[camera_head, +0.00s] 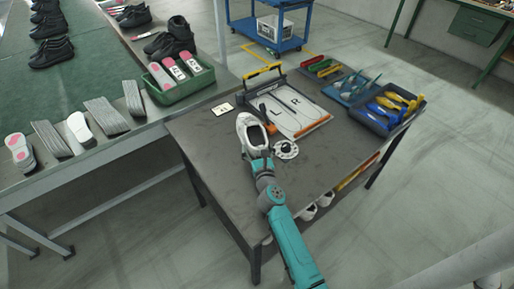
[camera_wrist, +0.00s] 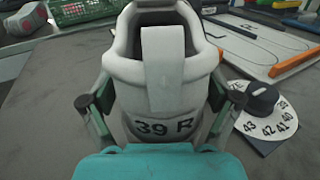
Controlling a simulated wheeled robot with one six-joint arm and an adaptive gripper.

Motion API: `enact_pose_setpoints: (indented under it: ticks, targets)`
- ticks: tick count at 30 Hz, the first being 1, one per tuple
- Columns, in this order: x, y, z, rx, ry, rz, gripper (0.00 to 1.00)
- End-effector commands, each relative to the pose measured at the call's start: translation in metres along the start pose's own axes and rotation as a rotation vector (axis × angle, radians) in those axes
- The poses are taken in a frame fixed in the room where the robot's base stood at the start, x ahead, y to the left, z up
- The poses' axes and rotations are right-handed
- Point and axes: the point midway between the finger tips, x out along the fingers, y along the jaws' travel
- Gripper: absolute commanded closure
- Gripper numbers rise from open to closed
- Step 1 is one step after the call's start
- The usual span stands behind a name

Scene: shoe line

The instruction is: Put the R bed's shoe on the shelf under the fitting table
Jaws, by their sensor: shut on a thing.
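A white shoe (camera_head: 252,134) with "39 R" on its heel is in my gripper (camera_head: 258,158). In the wrist view the shoe (camera_wrist: 160,75) is upright, its heel toward me, with a finger of my gripper (camera_wrist: 162,105) on each side. The board with the L and R beds (camera_head: 305,118) lies on the fitting table (camera_head: 205,150), and no shoe lies on either bed. The shoe is at the left of the board; I cannot tell whether it touches the tabletop. The shelf under the table is mostly hidden; white shoes (camera_head: 309,211) show below the table edge.
A round size dial (camera_head: 286,149) lies right of the shoe. A blue tray of tools (camera_head: 375,121) stands at the table's right end. The table's front left is clear.

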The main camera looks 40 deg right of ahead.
Motion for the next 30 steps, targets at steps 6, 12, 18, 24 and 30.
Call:
enact_pose_setpoints:
  ticks: [6,12,18,24,30]
  targets:
    - [0.0,0.0,0.0,0.0,-0.002,0.001,0.69]
    - [0.0,0.0,-0.003,-0.001,0.0,0.0,0.04]
    - [0.0,0.0,-0.003,0.0,0.0,0.0,0.0]
    - [0.0,0.0,-0.002,0.0,0.0,-0.001,0.0]
    - [-0.013,0.0,-0.002,-0.001,0.001,0.001,0.0]
